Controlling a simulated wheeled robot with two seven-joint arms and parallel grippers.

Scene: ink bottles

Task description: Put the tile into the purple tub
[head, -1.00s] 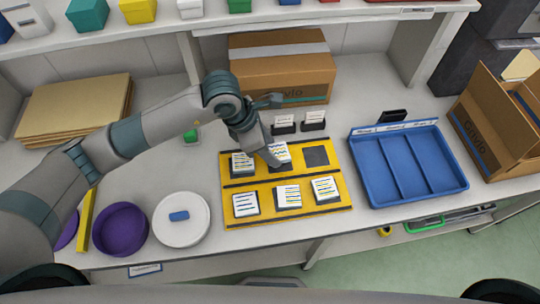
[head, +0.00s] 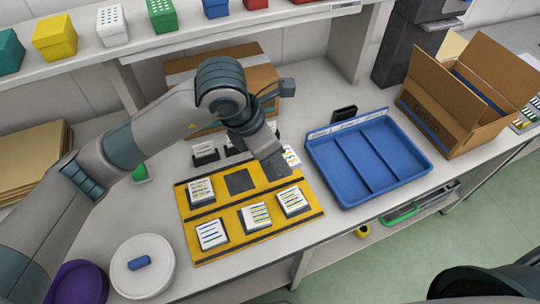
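My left gripper (head: 274,166) is over the far right slot of the yellow board (head: 214,208). A white tile with coloured lines (head: 291,157) shows at its fingertips and appears held; the fingers hide part of it. The board's far middle slot (head: 240,181) is dark and empty. Similar tiles sit at its far left (head: 200,191) and along its near row, such as the near middle one (head: 255,217). The purple tub (head: 80,284) is at the bottom left, partly cut by the frame edge. My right gripper is not in view.
A white round lid with a blue handle (head: 142,283) lies right of the tub. A blue divided tray (head: 345,197) is right of the board, with an open carton (head: 432,122) beyond. A cardboard box (head: 190,72) and small card holders (head: 205,154) stand behind the board.

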